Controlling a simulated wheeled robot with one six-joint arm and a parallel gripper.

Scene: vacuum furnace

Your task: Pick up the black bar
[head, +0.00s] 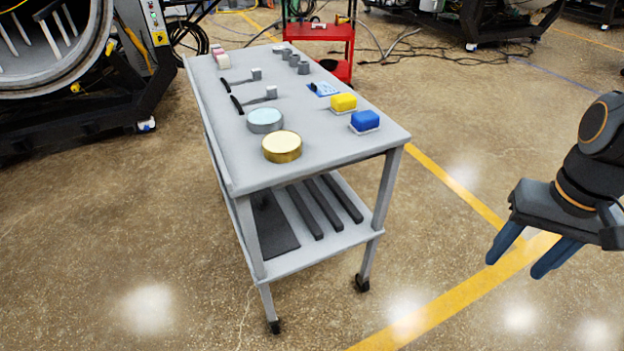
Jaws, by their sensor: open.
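Three long dark bars lie side by side on the lower shelf (345,237) of a grey cart: a left bar (305,213), a middle bar (324,207) and a right bar (342,199). Their far ends are hidden under the cart's top. I cannot tell which one the task means. My gripper (514,268) is at the right of the head view, over the floor and well apart from the cart. Its two blue fingers are spread and point down to the left, with nothing between them.
A dark flat plate (272,226) lies left of the bars. The cart's top (230,165) and legs surround the shelf. On top are a gold tin (282,147), a silver tin (265,121), a blue block (365,121) and a yellow block (343,102). Floor between cart and gripper is clear.

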